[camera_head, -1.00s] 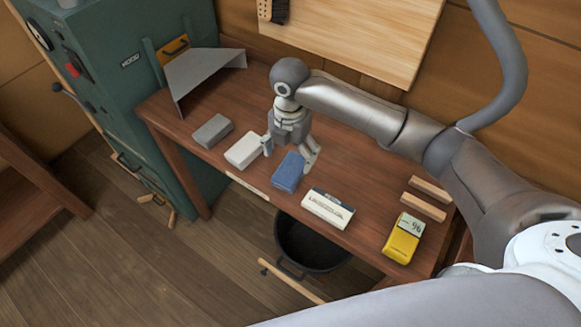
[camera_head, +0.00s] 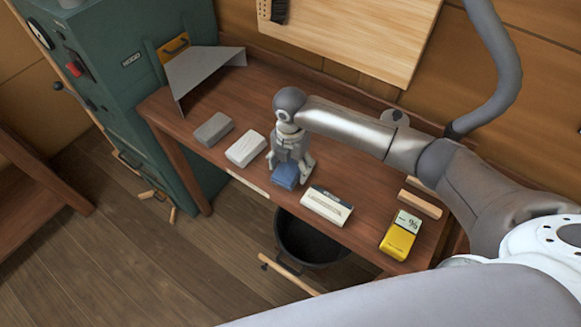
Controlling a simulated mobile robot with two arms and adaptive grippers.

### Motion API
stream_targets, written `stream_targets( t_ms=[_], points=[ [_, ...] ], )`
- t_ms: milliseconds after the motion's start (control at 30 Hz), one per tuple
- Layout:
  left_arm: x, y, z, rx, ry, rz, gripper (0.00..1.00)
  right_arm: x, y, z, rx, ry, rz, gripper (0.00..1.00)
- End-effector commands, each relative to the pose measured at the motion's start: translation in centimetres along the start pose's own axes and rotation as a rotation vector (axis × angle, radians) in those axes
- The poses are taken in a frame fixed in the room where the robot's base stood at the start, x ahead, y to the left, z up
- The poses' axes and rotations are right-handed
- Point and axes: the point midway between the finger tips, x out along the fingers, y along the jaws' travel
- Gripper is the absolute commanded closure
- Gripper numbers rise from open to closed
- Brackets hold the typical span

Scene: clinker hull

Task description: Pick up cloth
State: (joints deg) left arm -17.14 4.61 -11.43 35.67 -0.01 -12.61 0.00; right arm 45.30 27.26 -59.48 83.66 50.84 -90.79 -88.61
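A blue folded cloth (camera_head: 285,176) lies on the wooden workbench, between a white block and a white box. My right gripper (camera_head: 289,166) points down over the cloth. Its fingers are spread, one on each side of the cloth, and they hide the cloth's far part. I cannot tell whether the fingertips touch the cloth. My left gripper is not in view.
On the bench (camera_head: 235,178) are a grey block (camera_head: 213,130), the white block (camera_head: 246,149), the white box (camera_head: 326,206), a yellow meter (camera_head: 399,237) and wooden strips (camera_head: 420,204). A bent metal sheet (camera_head: 205,72) stands behind. A black bucket (camera_head: 310,240) sits below the front edge.

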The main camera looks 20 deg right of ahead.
Motion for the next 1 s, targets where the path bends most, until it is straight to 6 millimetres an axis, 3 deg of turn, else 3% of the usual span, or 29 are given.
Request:
stream_targets(
  t_ms=[33, 233, 633, 767, 1000],
  points=[
    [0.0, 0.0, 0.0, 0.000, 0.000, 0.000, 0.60, 0.0, 0.0, 0.0, 0.000, 0.000, 0.000, 0.42],
    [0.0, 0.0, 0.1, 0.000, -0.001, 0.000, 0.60, 0.0, 0.0, 0.0, 0.000, 0.000, 0.000, 0.65],
    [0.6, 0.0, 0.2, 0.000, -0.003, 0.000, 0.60, -0.8, 0.1, 0.0, 0.001, 0.000, 0.001, 0.65],
    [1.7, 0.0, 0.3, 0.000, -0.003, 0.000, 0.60, -2.8, 0.2, 0.1, -0.001, -0.002, 0.006, 0.65],
    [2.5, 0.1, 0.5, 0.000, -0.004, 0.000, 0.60, -8.0, -0.5, -4.2, -0.006, -0.001, 0.007, 0.65]
  ],
)
